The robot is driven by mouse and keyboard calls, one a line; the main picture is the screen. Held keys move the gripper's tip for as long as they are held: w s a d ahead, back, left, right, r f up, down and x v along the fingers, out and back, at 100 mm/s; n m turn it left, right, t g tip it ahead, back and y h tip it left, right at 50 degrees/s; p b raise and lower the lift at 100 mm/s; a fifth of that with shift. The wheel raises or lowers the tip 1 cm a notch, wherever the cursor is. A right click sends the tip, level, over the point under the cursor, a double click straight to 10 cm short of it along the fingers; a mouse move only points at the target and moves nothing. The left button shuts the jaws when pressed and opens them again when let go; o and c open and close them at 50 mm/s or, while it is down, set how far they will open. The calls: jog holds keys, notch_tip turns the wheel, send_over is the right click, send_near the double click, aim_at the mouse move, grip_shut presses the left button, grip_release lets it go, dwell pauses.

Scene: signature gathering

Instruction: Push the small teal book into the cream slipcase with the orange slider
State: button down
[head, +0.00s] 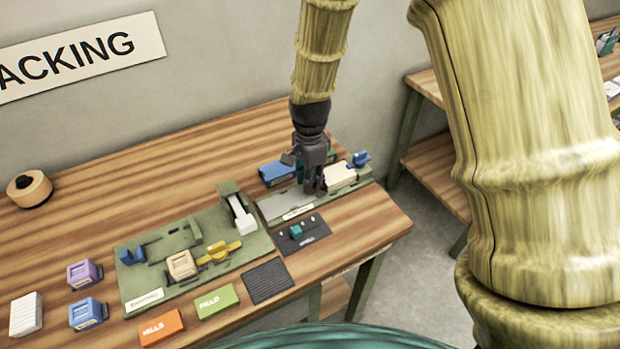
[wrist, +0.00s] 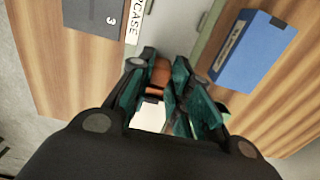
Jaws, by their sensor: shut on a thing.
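My gripper (head: 312,186) points down at the green slipcase fixture (head: 268,208) at the table's back right. In the wrist view its fingers (wrist: 172,66) are closed around an orange piece, the orange slider (wrist: 160,73). The cream slipcase (head: 340,177) lies on the fixture just right of the fingers. A pale patch between the fingers in the wrist view may be part of it. Teal shows around the fingers in both views. I cannot tell the small teal book from the finger parts there, so its position is unclear.
A blue block (head: 276,172) stands left of the gripper and shows in the wrist view (wrist: 254,51). A blue piece (head: 359,159) is behind the slipcase. The table's back left is mostly clear.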

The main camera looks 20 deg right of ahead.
jog(key=shift+w+d+r, duration=0.1)
jog(key=shift+w+d, duration=0.05)
jog(key=shift+d, duration=0.1)
jog(key=c, duration=1.3)
grip_release()
jog(key=shift+d, duration=0.2)
jog(key=shift+a, duration=0.25)
notch_tip(320, 180, up, 12)
jog(key=shift+d+f, duration=0.1)
